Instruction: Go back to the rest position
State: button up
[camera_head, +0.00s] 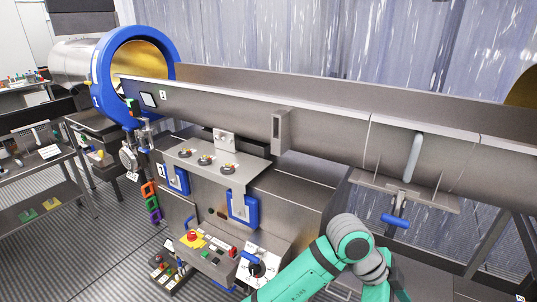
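My green arm with grey joints rises from the bottom edge, bends near the lower middle and runs back down out of the picture. I cannot make out my gripper in this view, so its fingers and anything in them are hidden from me. The steel machine's control panel (205,251), with a red button on a yellow base (191,236), lies to the left of the arm.
A long steel trough (320,126) runs across above the arm, ending at a blue-rimmed drum (103,83). A blue-handled valve (396,221) hangs under the trough near my arm. Steel shelving (40,195) stands at left. Ribbed floor shows at lower left.

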jog(key=w+d+r+n+t+h, duration=0.1)
jog(key=w+d+n+t+h, duration=0.2)
jog(key=d+n+t+h, duration=0.35)
jog(key=s+a+f+n+t+y, duration=0.2)
jog(key=a+f+n+t+y, duration=0.25)
jog(key=a+f+n, duration=0.4)
jog(key=s+a+f+n+t+y, duration=0.3)
jog(key=a+f+n+t, duration=0.35)
jog(key=a+n, duration=0.25)
jog(key=s+a+f+n+y, duration=0.1)
jog(key=s+a+f+y, duration=0.4)
jog(key=s+a, duration=0.6)
jog(key=s+a+r+m+y, duration=0.1)
jog(key=s+a+r+m, duration=0.1)
jog(key=s+a, duration=0.6)
jog(key=v, duration=0.4)
jog(key=shift+r, duration=0.15)
